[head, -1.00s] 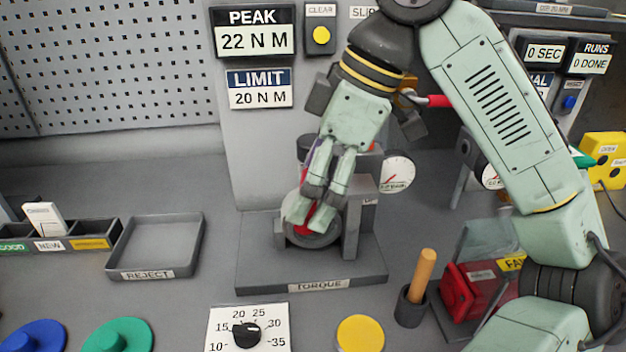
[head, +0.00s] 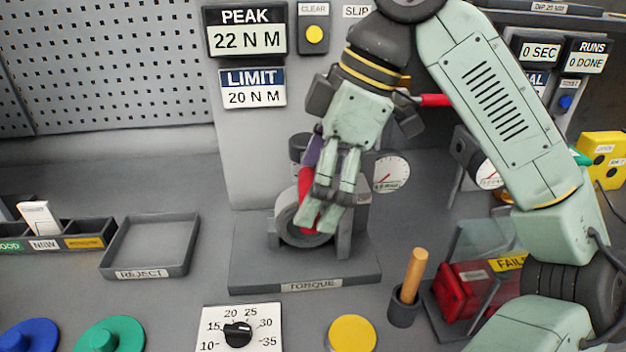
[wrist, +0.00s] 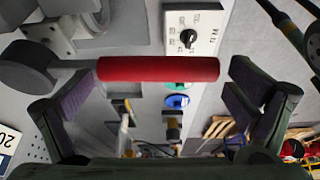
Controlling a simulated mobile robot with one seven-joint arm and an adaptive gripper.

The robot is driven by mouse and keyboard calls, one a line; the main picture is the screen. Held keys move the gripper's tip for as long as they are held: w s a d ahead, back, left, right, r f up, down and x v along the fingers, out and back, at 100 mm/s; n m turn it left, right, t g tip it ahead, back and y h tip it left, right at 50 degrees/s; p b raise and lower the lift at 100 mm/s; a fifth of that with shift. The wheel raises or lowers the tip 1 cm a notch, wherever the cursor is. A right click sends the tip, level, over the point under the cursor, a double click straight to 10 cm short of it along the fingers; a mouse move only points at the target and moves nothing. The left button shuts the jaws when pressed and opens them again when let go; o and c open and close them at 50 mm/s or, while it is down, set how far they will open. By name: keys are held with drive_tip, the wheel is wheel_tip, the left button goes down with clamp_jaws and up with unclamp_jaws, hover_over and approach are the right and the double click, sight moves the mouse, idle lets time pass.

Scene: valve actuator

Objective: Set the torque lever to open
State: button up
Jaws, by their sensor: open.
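The torque station (head: 250,262) stands on a grey base plate labelled TORQUE. Its lever has a red grip (head: 305,187), partly hidden behind my fingers in the head view. My gripper (head: 322,222) points down in front of it. In the wrist view the red grip (wrist: 158,69) lies crosswise between my two spread fingers, with space on both sides. The grip joins a grey arm that runs left to a dark round end (wrist: 28,68). Contact between the fingers and the lever does not show.
The PEAK display (head: 246,32) reads 22 N M and the LIMIT plate (head: 252,88) 20 N M. A dial (head: 238,334) sits in front of the station. A wooden-handled tool (head: 413,275) stands at right. An empty REJECT tray (head: 150,246) lies left.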

drive_tip(key=shift+r, duration=0.1)
drive_tip(key=v, duration=1.2)
